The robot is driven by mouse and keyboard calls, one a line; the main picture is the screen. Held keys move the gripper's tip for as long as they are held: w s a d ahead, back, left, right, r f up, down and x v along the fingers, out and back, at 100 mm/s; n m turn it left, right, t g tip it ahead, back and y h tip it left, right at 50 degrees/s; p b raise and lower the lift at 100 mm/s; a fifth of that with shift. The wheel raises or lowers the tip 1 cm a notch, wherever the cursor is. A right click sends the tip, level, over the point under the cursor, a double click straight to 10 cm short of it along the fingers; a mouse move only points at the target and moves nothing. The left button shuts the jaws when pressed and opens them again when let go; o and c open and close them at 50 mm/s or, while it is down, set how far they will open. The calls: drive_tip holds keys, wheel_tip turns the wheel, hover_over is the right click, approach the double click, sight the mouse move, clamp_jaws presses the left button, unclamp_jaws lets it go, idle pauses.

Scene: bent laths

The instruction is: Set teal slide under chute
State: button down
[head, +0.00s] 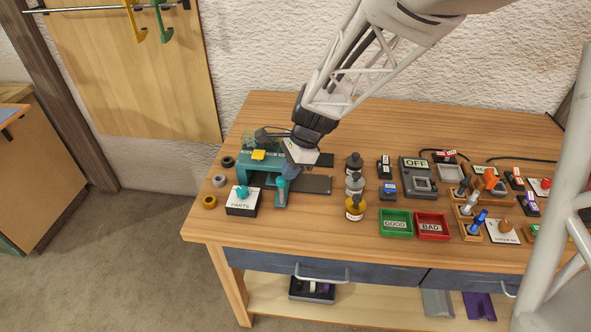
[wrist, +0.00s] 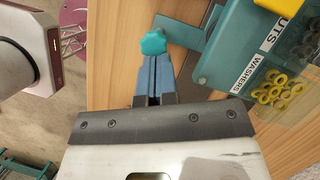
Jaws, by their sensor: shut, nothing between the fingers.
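The teal slide (head: 280,199) lies on the bench in front of the teal dispenser (head: 244,161), its knob (head: 281,183) standing up. In the wrist view the knob (wrist: 153,43) shows just beyond my fingertips, and a flat teal strip (wrist: 182,34) runs from it toward the dispenser (wrist: 215,50), which carries NUTS and WASHERS labels. My gripper (head: 289,174) is shut and empty, pointing down close beside the knob. In the wrist view its blue-grey fingers (wrist: 152,72) are together. I cannot tell whether they touch the knob. The chute outlet is not clear to see.
A white PARTS box (head: 242,207) with a teal knob stands left of the slide, near several tape rolls (head: 210,201). A dark plate (head: 315,184) lies right of it. Bottles (head: 354,206), green (head: 396,229) and red (head: 433,231) trays are farther right. Bare bench lies in front.

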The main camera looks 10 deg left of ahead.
drive_tip(key=shift+d, duration=0.1)
idle(0.3)
drive_tip(key=w+d+r, duration=0.3)
drive_tip(key=d+r, duration=0.3)
drive_tip(key=r, duration=0.3)
drive_tip(key=shift+w+d+r, duration=0.2)
drive_tip(key=shift+d+r, duration=0.05)
drive_tip(key=shift+d, duration=0.05)
idle(0.5)
